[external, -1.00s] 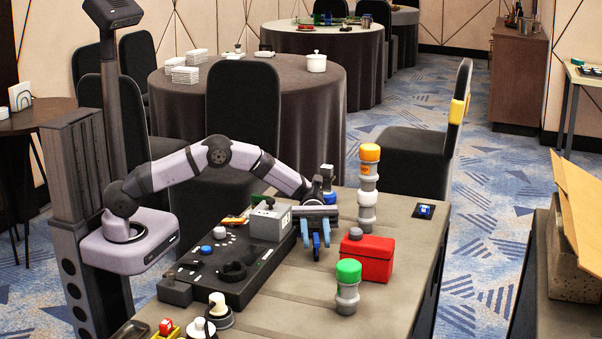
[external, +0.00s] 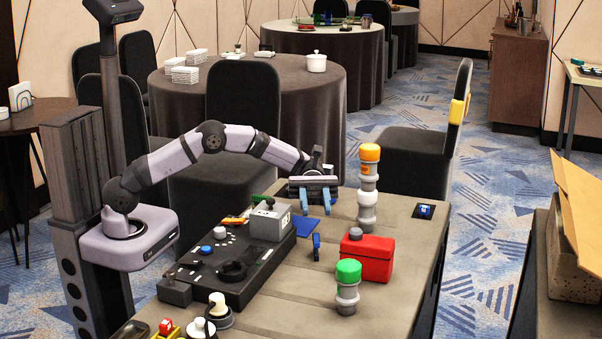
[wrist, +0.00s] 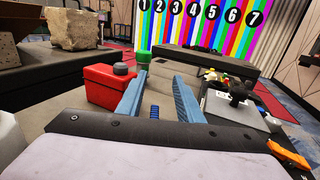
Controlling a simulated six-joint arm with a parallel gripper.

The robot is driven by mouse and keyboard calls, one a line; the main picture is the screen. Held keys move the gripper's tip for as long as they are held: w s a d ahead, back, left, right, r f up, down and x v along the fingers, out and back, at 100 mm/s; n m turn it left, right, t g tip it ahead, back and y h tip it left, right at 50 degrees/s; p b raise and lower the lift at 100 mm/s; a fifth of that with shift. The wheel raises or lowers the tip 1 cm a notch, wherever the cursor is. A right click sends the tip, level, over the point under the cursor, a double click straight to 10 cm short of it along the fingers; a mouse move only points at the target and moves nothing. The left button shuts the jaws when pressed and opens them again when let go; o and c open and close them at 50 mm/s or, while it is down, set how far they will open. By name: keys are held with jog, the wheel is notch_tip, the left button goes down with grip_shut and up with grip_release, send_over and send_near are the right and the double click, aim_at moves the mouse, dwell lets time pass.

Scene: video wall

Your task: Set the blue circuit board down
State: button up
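A small blue piece, which looks like the blue circuit board (external: 316,246), stands narrow and upright on the table left of the red box. In the wrist view the blue board (wrist: 155,112) shows low between my fingers, with ribbed dark marks. My gripper (external: 316,208) is open and empty, behind and above the board and apart from it. In the wrist view my gripper's two blue fingers (wrist: 157,85) are spread with nothing held. A flat blue square (external: 307,229) lies on the table between my gripper and the upright piece.
A red box (external: 366,262), a green-capped cylinder (external: 348,290) and a tall orange-capped stack (external: 368,195) stand to the right. A black console (external: 232,268) with a grey box (external: 269,222) lies to the left. The table front (external: 290,310) is clear.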

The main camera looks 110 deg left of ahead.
dwell(0.4)
jog(key=s+d+r+m+g+p, duration=0.1)
jog(key=d+r+m+g+p, duration=0.4)
jog(key=d+r+p, duration=1.05)
jog(key=s+a+f+n+g+y+p, duration=0.25)
jog(key=a+f+y, duration=0.35)
jog(key=f, duration=0.4)
jog(key=w+a+f+y, duration=0.1)
jog(key=a+f+y, duration=0.1)
jog(key=a, duration=0.1)
jog(key=w+a+f+n+t+y, duration=0.1)
jog(key=a+f+y, duration=0.1)
jog(key=a, duration=0.1)
jog(key=w+a+f+n+t+y, duration=0.1)
jog(key=a+f+y, duration=0.1)
jog(key=a+f, duration=0.1)
jog(key=shift+w+a+y, duration=0.1)
jog(key=shift+w+y, duration=0.2)
jog(key=shift+w, duration=0.05)
jog(key=shift+f+n, duration=0.1)
jog(key=shift+n, duration=0.15)
